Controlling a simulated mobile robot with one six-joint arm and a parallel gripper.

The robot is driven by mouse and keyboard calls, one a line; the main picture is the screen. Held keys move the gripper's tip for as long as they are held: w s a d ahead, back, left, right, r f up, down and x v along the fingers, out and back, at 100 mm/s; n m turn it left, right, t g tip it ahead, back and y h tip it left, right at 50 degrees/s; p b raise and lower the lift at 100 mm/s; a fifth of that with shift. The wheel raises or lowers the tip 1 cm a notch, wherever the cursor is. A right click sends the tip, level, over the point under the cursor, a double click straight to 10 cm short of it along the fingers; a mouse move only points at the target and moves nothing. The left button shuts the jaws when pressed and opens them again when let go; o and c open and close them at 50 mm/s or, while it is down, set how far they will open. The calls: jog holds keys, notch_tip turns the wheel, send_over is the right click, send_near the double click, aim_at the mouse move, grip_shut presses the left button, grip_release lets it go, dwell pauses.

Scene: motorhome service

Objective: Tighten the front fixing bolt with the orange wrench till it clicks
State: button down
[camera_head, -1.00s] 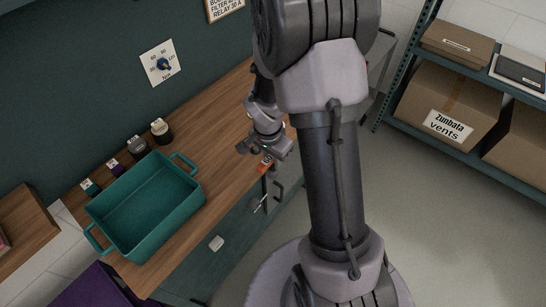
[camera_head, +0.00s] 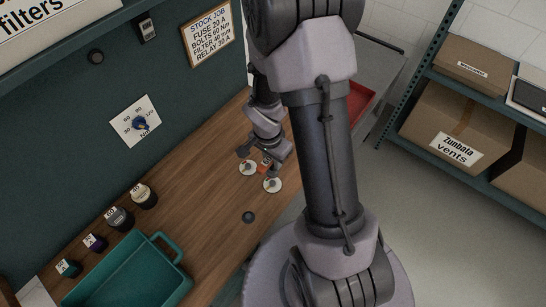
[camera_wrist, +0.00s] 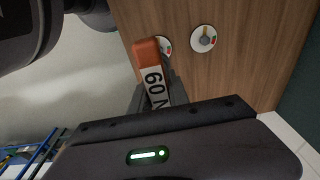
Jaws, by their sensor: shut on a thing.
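The orange wrench (camera_wrist: 147,55) is in my gripper (camera_head: 259,158), which is shut on it. In the wrist view its label reads "60 N", with the rest hidden by my gripper. In the head view only a small orange piece of the wrench (camera_head: 265,167) shows. Two white discs with bolt-like centres are on the wooden bench: one at the left (camera_head: 248,168) and one nearer the bench's front edge (camera_head: 272,185). My gripper and the wrench are close over them. In the wrist view one disc (camera_wrist: 203,39) is clear and the other is partly behind the wrench. Contact cannot be told.
A wall dial (camera_head: 137,121) is marked in Nm. A notice (camera_head: 208,33) says "BOLTS 60 Nm". A green tray (camera_head: 170,248) and several small jars stand on the bench at lower left. A dark round piece (camera_head: 248,217) lies nearby. A red tray (camera_head: 359,103) is behind my arm.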

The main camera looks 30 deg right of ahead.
aim_at(273, 169)
jog(key=shift+f+b, duration=0.25)
jog(key=shift+b, duration=0.3)
notch_tip(273, 169, down, 5)
jog(key=b, duration=0.6)
jog(key=shift+w+d+f, duration=0.1)
jog(key=shift+f, duration=0.1)
jog(key=shift+b, duration=0.75)
jog(key=shift+f+b, duration=1.2)
jog(key=shift+b, duration=0.25)
jog(key=shift+f+m+b, duration=0.1)
jog(key=shift+m+b, duration=1.4)
jog(key=shift+b, duration=0.4)
jog(key=shift+m+b, duration=0.9)
jog(key=shift+m, duration=0.1)
jog(key=shift+g, duration=0.3)
